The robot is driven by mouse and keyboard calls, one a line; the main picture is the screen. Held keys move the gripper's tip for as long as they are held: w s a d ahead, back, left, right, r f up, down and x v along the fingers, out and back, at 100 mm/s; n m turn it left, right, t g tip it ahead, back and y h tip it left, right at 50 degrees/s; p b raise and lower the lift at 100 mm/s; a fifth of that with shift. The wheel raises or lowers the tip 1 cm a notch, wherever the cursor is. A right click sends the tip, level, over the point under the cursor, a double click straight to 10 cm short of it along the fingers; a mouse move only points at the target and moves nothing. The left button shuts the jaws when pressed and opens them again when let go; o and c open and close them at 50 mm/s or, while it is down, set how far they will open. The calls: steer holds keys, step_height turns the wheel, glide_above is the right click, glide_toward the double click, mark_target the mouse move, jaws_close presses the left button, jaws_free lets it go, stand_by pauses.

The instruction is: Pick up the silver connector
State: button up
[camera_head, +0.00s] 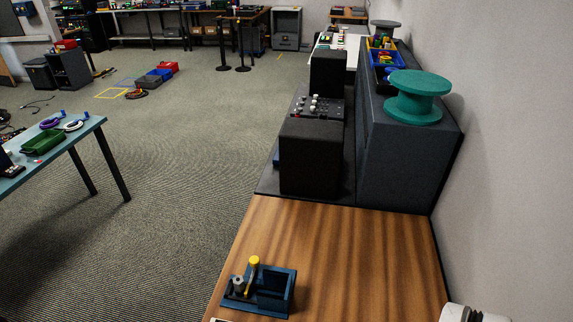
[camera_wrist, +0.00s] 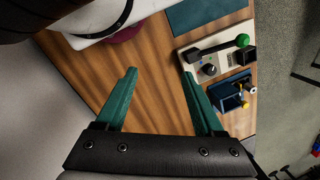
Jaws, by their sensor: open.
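A small grey, silver-looking piece (camera_head: 239,285) stands at the left side of a blue holder (camera_head: 277,291) on the wooden table, beside a yellow-topped piece (camera_head: 254,263). I take the grey piece for the silver connector. The blue holder also shows at the right of the wrist view (camera_wrist: 229,95), with a small pale piece (camera_wrist: 253,90) and a yellow one (camera_wrist: 245,105) at its right edge; I cannot tell if the pale one is the connector. My gripper (camera_wrist: 160,73) is open and empty, its green fingers over bare wood, left of the holder.
A beige box (camera_wrist: 217,57) with a green-knobbed lever (camera_wrist: 242,40) and a black knob lies beside the holder in the wrist view. A teal mat (camera_wrist: 205,14) is above it. Black boxes (camera_head: 310,158) and a green spool (camera_head: 417,95) stand beyond the table. Its middle is clear.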

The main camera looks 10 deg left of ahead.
steer(key=shift+w, duration=0.1)
steer(key=w+a+r+m, duration=0.2)
steer(key=w+a+r, duration=0.1)
steer(key=w, duration=0.5)
steer(key=m+h, duration=0.2)
steer(key=m, duration=0.6)
glide_above(237, 280)
step_height(237, 280, down, 6)
steer(key=f, duration=0.1)
step_height(237, 280, down, 14)
steer(key=shift+r, duration=0.15)
steer(key=shift+f, duration=0.4)
jaws_close()
